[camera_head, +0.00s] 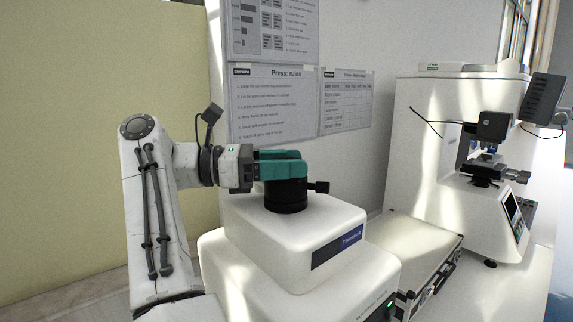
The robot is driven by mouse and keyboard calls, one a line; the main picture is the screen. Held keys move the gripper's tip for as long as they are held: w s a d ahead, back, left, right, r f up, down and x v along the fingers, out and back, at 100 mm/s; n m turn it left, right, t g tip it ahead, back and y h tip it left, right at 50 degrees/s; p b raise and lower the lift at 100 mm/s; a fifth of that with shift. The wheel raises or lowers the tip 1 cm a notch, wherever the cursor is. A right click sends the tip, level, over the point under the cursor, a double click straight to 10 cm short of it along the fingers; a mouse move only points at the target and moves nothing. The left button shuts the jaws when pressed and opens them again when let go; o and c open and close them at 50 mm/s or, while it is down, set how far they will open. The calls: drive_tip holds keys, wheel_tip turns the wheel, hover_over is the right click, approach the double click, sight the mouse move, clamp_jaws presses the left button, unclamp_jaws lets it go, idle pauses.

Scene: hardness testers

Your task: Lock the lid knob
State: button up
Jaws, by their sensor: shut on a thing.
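The lid knob (287,200) is a black round knob on top of a white press-like machine (300,232) with a dark blue label on its front. A short black handle (319,187) sticks out from the knob to the right. My gripper (282,166) has teal fingers and reaches in level from the left. It is shut on the upper part of the knob, one finger on the near side and one behind. The fingers hide the knob's top. I cannot tell from this view how far the knob is turned.
A white case (415,245) with dark latches stands right of the machine. A white hardness tester (455,150) with a small screen stands farther right. Paper notices (273,103) hang on the wall behind my gripper. A yellow panel (85,130) is at the left.

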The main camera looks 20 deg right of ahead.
drive_tip(key=shift+r+m+g, duration=0.4)
drive_tip(key=shift+m+g, duration=0.2)
drive_tip(key=o, duration=1)
drive_tip(key=shift+a+y, duration=0.1)
drive_tip(key=shift+y, duration=0.2)
drive_tip(key=shift+o, duration=0.2)
drive_tip(key=shift+f, duration=0.15)
drive_tip(key=shift+f, duration=0.1)
